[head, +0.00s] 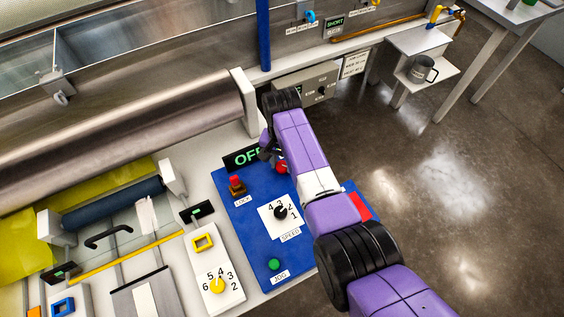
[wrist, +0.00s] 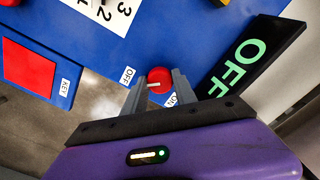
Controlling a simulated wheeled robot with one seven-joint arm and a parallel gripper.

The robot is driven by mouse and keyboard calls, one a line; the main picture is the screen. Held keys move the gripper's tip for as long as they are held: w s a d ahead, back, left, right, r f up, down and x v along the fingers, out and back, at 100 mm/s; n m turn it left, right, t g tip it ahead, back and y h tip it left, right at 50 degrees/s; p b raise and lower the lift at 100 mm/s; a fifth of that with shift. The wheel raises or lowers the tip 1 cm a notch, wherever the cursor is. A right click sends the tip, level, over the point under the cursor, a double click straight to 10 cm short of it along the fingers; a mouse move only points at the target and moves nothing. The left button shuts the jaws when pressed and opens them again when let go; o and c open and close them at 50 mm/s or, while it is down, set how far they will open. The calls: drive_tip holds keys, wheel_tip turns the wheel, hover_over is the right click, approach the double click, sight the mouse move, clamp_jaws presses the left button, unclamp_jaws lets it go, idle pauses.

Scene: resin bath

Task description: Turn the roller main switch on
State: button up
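The main switch is a red round knob (wrist: 160,79) with a white pointer line, on the blue panel (wrist: 191,28). In the wrist view the pointer lies toward the OFF label (wrist: 128,76); the ON label (wrist: 172,100) is partly hidden by my gripper. A black display (wrist: 250,58) reads OFF in green; it also shows in the head view. My gripper (wrist: 160,82) has one finger on each side of the knob, and the knob fills the gap between the fingertips. In the head view the red knob (head: 282,168) shows beside my gripper, which is partly hidden.
On the blue panel are a red-topped switch (head: 236,185), a black speed dial (head: 281,212) and a green jog button (head: 274,264). A red square (wrist: 28,66) marked KEY is near the panel edge. A metal roller (head: 120,130) stands left of the panel; open floor lies right.

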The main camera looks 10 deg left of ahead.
clamp_jaws()
drive_tip(key=shift+n, duration=0.3)
drive_tip(key=n, duration=0.3)
drive_tip(key=shift+n, duration=0.3)
drive_tip(key=n, duration=0.4)
drive_tip(key=shift+n, duration=0.3)
drive_tip(key=n, duration=0.9)
